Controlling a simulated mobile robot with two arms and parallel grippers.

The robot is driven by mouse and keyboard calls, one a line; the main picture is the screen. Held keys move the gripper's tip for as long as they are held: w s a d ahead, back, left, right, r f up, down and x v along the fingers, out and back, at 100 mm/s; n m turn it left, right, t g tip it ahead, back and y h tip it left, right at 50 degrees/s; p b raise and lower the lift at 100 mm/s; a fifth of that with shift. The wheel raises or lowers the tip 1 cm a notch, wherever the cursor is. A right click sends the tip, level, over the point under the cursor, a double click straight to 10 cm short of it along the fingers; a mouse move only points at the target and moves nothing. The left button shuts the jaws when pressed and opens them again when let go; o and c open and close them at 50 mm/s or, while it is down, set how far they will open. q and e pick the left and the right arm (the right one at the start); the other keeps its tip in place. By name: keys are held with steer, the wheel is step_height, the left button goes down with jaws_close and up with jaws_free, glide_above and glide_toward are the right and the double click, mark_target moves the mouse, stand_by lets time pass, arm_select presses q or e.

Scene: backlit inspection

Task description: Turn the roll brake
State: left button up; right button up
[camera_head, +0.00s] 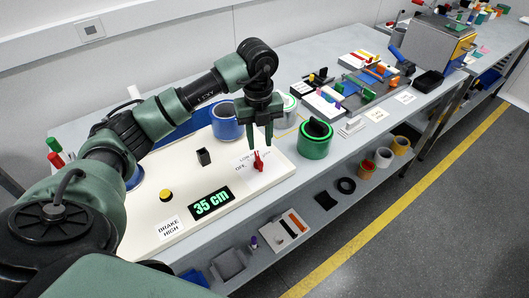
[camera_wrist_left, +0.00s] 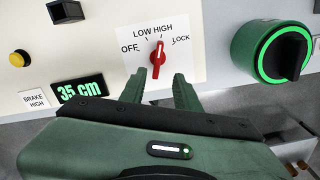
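The roll brake is a red knob (camera_wrist_left: 158,58) on a white dial plate (camera_wrist_left: 140,62) marked OFF, LOW, HIGH and LOCK. Its pointer stands nearly upright, toward HIGH. It also shows in the head view (camera_head: 258,161). My left gripper (camera_head: 259,147) hangs just above the knob in the head view. In the left wrist view its two fingers (camera_wrist_left: 160,76) are apart, with the knob just beyond the gap between their tips. I see no finger touching it. A label (camera_wrist_left: 34,100) reads BRAKE HIGH. My right gripper is out of view.
A display (camera_head: 210,204) reads 35 cm, with a yellow button (camera_head: 166,195) beside it. A black post (camera_head: 204,157) stands on the panel. A green-ringed black knob (camera_head: 314,139) is right of the brake. A blue cylinder (camera_head: 225,122) stands behind.

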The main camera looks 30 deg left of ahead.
mark_target(259, 159)
arm_select(q)
steer(key=shift+s+a+f, duration=0.15)
steer(key=shift+a+f, duration=0.05)
steer(key=shift+f, duration=0.05)
step_height(259, 159, down, 7)
steer(key=shift+d+p, duration=0.1)
steer(key=shift+p, duration=0.85)
jaws_close()
